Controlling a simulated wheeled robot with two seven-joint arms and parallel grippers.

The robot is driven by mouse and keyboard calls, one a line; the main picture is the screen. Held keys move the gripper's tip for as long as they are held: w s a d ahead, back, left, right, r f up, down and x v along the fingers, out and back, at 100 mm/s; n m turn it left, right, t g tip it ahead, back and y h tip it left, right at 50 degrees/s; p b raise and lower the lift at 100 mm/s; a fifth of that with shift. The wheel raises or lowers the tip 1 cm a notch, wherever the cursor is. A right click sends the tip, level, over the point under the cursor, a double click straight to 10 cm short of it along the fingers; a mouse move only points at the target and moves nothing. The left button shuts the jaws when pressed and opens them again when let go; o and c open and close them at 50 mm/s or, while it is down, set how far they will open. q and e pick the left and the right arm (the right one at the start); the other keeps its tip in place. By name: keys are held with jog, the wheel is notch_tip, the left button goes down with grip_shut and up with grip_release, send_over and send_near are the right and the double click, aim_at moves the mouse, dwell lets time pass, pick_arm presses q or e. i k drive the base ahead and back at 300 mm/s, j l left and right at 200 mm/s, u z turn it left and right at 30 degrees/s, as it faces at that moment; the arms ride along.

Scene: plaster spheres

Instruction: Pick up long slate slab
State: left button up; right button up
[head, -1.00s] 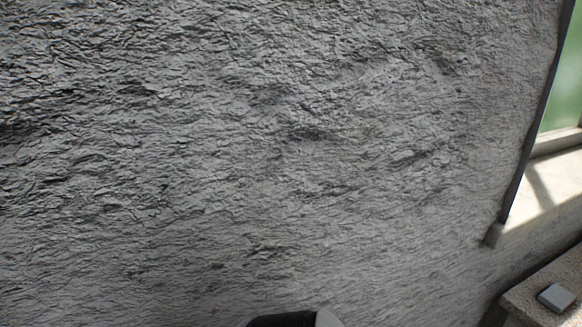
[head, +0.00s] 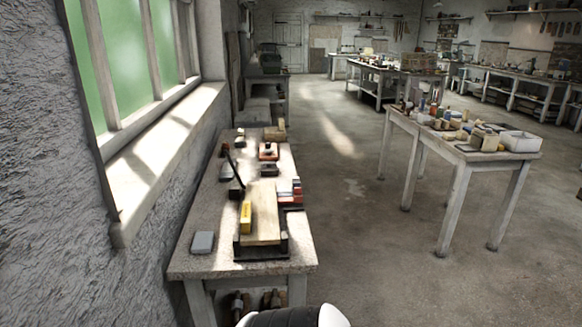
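I cannot make out a long slate slab for certain from here. A small grey block (head: 202,242) lies at the near left corner of the workbench (head: 197,264) under the window. Several small items also stand on a second table (head: 470,156) to the right, too small to tell apart. Neither of my grippers is in view. Only a black and white part of my own body shows at the bottom edge.
On the workbench are a wooden board (head: 264,213), a yellow box (head: 246,217) and several dark tools. A white tray (head: 520,141) is on the right table. The concrete floor (head: 355,240) between the tables is clear. More benches stand farther back.

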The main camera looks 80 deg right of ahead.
aim_at(227, 175)
jog(key=z, duration=2.3)
jog(key=u, duration=4.95)
jog(key=z, duration=4.9)
